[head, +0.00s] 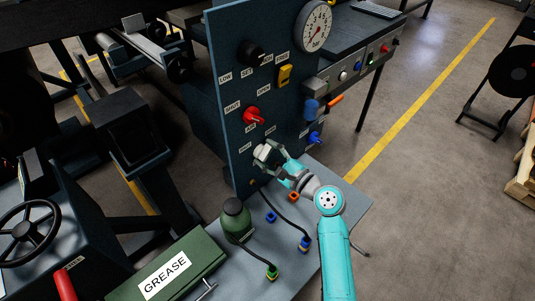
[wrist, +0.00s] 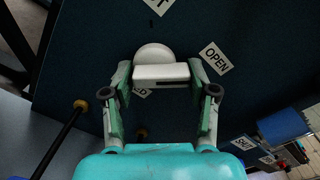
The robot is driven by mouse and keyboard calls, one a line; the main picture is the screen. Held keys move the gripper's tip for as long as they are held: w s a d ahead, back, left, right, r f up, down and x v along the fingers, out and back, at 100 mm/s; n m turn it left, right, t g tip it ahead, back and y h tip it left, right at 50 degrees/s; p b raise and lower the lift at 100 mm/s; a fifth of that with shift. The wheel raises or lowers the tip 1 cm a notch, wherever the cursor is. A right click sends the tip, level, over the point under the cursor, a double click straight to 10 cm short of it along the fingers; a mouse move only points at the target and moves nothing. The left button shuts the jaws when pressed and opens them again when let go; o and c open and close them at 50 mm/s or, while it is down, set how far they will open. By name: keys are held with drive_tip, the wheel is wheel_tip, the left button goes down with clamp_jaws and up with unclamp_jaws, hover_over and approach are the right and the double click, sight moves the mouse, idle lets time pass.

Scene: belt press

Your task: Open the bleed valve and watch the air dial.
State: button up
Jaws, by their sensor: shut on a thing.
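The white bleed valve knob (wrist: 155,70) sits on the dark blue panel (wrist: 235,105), beside an OPEN label (wrist: 215,58). A label below the knob is partly hidden and ends in "ED". My gripper (wrist: 160,78) has its fingers closed on the knob's two sides; its bar lies about level in the wrist view. In the head view my gripper (head: 268,152) is at the panel's lower part, and the knob is mostly hidden by it. The round air dial (head: 317,25), marked "Bar", is at the panel's top right. Its needle is too small to read surely.
A red knob (head: 252,115) sits just above my gripper, with a black knob (head: 250,53) and yellow switch (head: 285,75) higher up. A green bottle (head: 236,220), hoses and a GREASE box (head: 165,275) occupy the grey bench. Blue handles (head: 315,138) are right.

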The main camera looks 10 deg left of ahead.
drive_tip(key=o, duration=1.1)
drive_tip(key=shift+w+d+r, duration=0.1)
drive_tip(key=shift+w+r, duration=0.05)
drive_tip(key=shift+r, duration=0.15)
drive_tip(key=shift+f, duration=0.15)
drive_tip(key=v, duration=1.2)
